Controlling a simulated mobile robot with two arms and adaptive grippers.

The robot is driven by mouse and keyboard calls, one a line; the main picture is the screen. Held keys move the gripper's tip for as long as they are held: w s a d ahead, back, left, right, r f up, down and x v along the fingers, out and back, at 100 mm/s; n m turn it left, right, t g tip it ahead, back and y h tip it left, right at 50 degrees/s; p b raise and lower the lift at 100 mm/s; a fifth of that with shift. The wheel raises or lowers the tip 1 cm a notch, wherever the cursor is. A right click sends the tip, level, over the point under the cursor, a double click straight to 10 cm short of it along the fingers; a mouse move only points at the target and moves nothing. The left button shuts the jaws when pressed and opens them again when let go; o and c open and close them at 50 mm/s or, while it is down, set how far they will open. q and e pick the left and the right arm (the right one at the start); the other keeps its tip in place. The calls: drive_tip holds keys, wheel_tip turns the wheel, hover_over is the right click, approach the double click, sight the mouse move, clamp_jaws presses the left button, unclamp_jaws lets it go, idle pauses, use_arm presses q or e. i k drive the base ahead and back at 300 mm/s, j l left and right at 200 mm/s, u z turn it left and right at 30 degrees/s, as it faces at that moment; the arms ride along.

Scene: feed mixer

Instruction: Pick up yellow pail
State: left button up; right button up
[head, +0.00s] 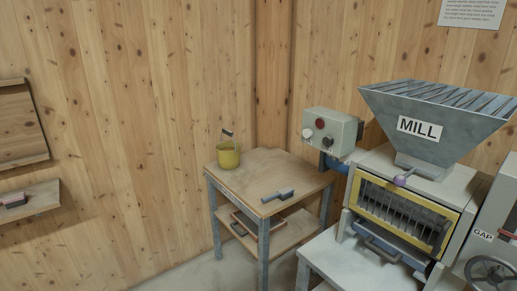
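The yellow pail (228,157) stands upright on the wooden top of a small table (254,183), near its back left corner. Something dark and flat with a pale part shows just above the pail's rim. I cannot tell whether it is in the pail or behind it. Neither of my grippers is in the head view.
A dark-handled tool (278,195) lies on the tabletop, right of the pail. A lower shelf (276,233) holds another tool. The mill (414,128) and a grey control box (331,130) stand right. A wall shelf (30,199) is left. Floor left of the table looks clear.

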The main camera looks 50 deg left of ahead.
sight(228, 153)
drive_tip(key=u, duration=1.8)
